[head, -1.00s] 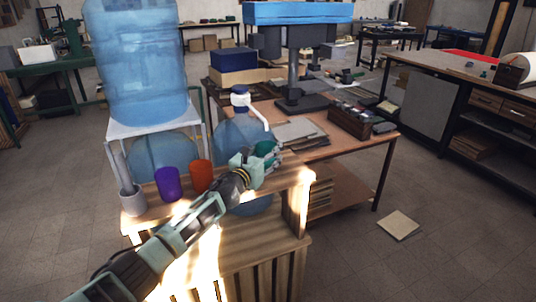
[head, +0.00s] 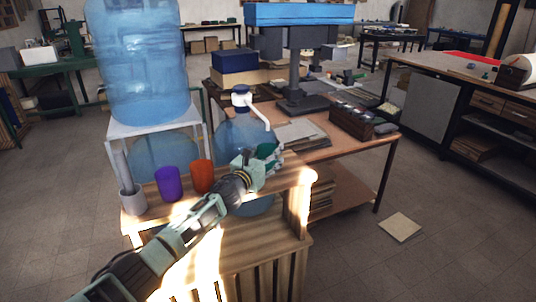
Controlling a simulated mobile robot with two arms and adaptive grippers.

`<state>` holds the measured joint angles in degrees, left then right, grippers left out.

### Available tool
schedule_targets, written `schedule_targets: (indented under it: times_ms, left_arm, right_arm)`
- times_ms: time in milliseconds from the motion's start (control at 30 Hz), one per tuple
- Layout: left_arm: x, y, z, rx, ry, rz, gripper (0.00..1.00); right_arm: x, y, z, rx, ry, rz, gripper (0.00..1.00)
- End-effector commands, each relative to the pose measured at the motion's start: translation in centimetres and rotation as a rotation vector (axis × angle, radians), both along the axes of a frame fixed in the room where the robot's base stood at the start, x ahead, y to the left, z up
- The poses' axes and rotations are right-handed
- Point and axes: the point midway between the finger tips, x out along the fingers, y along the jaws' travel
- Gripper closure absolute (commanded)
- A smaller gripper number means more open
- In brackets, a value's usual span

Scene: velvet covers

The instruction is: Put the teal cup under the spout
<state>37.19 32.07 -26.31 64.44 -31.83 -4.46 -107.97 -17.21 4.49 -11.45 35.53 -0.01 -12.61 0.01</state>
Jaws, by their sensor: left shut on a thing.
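The teal cup (head: 267,151) is at the far right end of the wooden crate top, partly hidden by my left gripper (head: 262,166). My left gripper is shut on it. The white spout (head: 259,117) of the pump on the blue water bottle (head: 232,135) curves down to the right, and the cup is below its tip in the picture. I cannot tell whether the cup touches the crate top. My right gripper is not in view.
A purple cup (head: 168,183) and an orange cup (head: 202,176) stand left of my gripper on the wooden crate (head: 255,232). A grey holder (head: 132,200) stands at its left end. A large water jug (head: 140,70) sits on a white stand behind.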

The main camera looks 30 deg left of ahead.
Motion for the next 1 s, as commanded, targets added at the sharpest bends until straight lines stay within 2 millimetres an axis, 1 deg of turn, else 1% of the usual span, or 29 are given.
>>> schedule_targets:
  times_ms: [67, 100, 333, 633, 767, 867, 1000]
  left_arm:
    - [0.0, 0.0, -0.1, 0.000, -0.001, 0.000, 0.75]
    - [0.0, 0.0, -0.1, 0.000, -0.001, 0.000, 0.46]
    - [0.0, 0.0, -0.1, 0.000, 0.000, 0.000, 0.26]
    - [0.0, 0.0, -0.1, 0.000, 0.000, 0.000, 0.25]
    - [-0.4, 0.1, -0.2, 0.001, 0.001, 0.001, 0.25]
    - [-1.3, 0.2, -0.2, 0.002, 0.001, 0.001, 0.25]
    - [-3.2, 0.2, -0.2, 0.003, 0.002, -0.002, 0.25]
  right_arm:
    - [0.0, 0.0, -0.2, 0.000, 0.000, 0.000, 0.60]
    - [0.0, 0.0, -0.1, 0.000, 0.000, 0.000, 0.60]
    - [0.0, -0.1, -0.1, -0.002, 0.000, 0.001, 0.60]
    - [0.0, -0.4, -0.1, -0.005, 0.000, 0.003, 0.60]
    - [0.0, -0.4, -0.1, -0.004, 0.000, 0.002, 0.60]
    - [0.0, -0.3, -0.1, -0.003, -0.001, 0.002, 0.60]
    - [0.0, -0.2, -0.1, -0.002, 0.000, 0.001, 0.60]
